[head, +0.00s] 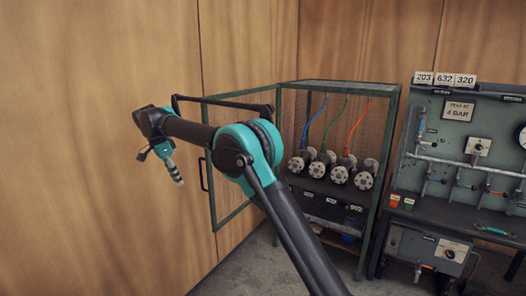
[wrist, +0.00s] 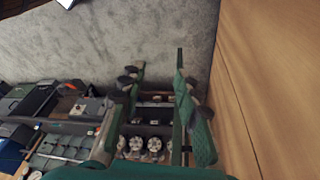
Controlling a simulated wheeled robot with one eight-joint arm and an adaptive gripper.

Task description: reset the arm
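My arm reaches out to the left in the head view, bent at a teal joint, with a dark link running to the wrist. My gripper (head: 173,172) hangs down from the wrist in front of the wooden wall, away from the cabinet. In the wrist view my gripper (wrist: 160,62) shows two green and black fingers standing apart. Nothing is seen held between them. The cabinet with flanged pipe ends lies beyond the fingers in that view.
A green-framed cabinet (head: 393,150) holds several flanged pipe ends (head: 340,174) with coloured hoses; its door (head: 213,190) stands open behind my arm. A test panel (head: 462,135) stands at right. The wooden wall (head: 95,200) fills the left. Grey floor (wrist: 100,45) shows in the wrist view.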

